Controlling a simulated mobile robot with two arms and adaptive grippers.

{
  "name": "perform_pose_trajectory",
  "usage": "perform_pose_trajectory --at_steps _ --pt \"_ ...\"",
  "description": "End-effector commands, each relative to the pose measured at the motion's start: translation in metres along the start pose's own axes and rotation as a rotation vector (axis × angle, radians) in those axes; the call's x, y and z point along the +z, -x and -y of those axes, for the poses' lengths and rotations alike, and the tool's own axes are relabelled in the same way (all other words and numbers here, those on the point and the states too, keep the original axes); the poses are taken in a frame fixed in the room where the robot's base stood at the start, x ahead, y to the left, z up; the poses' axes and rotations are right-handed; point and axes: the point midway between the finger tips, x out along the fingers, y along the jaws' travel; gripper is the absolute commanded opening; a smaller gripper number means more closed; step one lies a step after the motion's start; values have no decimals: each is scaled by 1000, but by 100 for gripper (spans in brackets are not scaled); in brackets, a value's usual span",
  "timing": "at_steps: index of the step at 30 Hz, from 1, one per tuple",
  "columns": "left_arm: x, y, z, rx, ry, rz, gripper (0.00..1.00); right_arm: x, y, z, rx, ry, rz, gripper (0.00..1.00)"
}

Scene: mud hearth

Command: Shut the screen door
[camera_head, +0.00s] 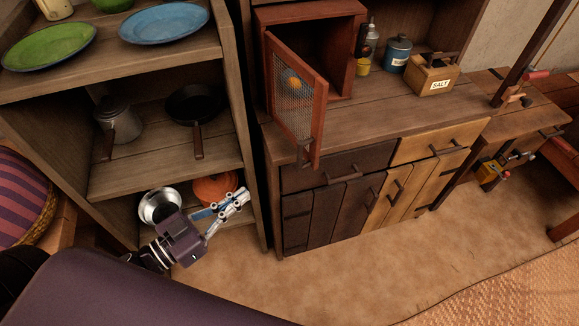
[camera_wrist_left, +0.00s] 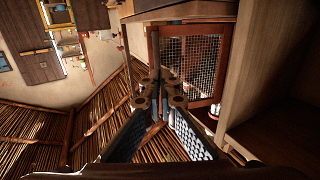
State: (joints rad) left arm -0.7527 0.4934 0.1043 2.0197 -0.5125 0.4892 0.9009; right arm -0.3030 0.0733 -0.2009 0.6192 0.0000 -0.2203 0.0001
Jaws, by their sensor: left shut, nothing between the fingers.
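The screen door (camera_head: 297,98), a red-brown frame with wire mesh, stands swung open from the small red-brown cabinet (camera_head: 350,55) on the counter. It projects toward me over the counter's left front edge. The cabinet's front is open and its inside shows. My left gripper (camera_head: 242,197) is shut and empty, low in front of the left shelf, below and left of the door and apart from it. In the left wrist view the mesh door (camera_wrist_left: 192,65) shows beyond the shut fingers (camera_wrist_left: 163,80). My right gripper is not in view.
The left shelf (camera_head: 165,160) holds plates, a dark pan (camera_head: 194,108), a grey pot (camera_head: 118,120), a metal bowl (camera_head: 160,205) and an orange pot (camera_head: 214,187). Right of the cabinet stand bottles, a blue canister (camera_head: 397,52) and a salt box (camera_head: 431,75). The floor before the counter is clear.

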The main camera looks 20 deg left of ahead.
Motion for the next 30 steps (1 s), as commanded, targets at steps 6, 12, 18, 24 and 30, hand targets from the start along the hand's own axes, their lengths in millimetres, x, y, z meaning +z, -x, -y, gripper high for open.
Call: perform_pose_trajectory --at_steps 6,12,18,24,30 --pt "-10 -16 -4 15 -2 -14 0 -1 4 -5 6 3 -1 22" --pt "-12 -52 -4 14 -4 -15 0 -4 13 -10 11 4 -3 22" --pt "-12 -90 -4 13 -1 -14 0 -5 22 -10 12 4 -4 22" --pt "-11 -122 -5 12 -2 -12 0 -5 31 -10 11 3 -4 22" --pt "-9 -138 -5 12 -1 -10 0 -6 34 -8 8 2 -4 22"
